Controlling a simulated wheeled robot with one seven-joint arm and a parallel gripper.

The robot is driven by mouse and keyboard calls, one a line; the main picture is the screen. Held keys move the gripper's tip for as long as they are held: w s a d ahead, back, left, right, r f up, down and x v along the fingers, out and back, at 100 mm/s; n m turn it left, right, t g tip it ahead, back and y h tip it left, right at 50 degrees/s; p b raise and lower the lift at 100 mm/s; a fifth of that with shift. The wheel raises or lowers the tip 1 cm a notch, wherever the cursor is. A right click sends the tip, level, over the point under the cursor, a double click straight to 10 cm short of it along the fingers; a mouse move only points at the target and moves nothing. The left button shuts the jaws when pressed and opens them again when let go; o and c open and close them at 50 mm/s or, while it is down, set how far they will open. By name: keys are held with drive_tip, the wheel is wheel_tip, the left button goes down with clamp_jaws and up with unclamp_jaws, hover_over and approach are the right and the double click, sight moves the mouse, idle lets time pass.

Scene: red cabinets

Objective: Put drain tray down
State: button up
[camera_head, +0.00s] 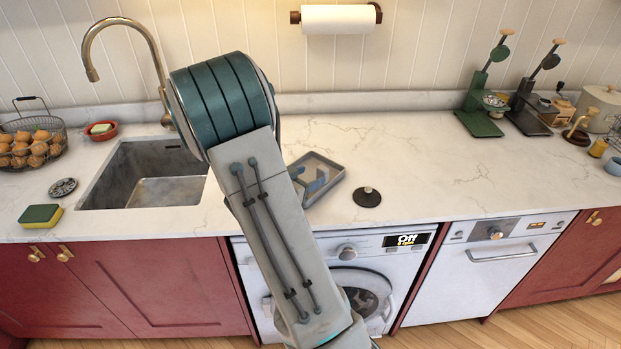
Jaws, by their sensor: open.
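The drain tray (338,168) is a shallow grey rectangular tray. It lies on the white marble counter to the right of the sink, and my arm covers its left part. Blue-grey angular parts that look like my gripper (315,181) show over the tray's inside, at the right edge of my arm. The rest of the gripper is hidden behind the arm. The jaws are open. Whether they touch the tray cannot be made out.
A dark round lid with a knob (367,197) lies right of the tray. The sink (150,178) with its tap (125,27) is left. A sponge (41,216) and egg basket (32,140) stand farther left. The counter is clear right of the lid, up to the green stand (478,115).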

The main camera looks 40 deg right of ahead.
sight(320, 171)
drive_tip(key=shift+x, duration=1.15)
drive_tip(key=x, duration=0.1)
drive_tip(key=p+x, duration=0.1)
drive_tip(key=x, duration=0.2)
drive_tip(key=shift+s+d+r, duration=0.15)
drive_tip(key=shift+d+r, duration=0.1)
drive_tip(key=shift+d, duration=0.2)
drive_tip(key=shift+d+f, duration=0.2)
drive_tip(key=shift+d, duration=0.2)
drive_tip(key=c, duration=1.2)
drive_tip(key=shift+r, duration=0.1)
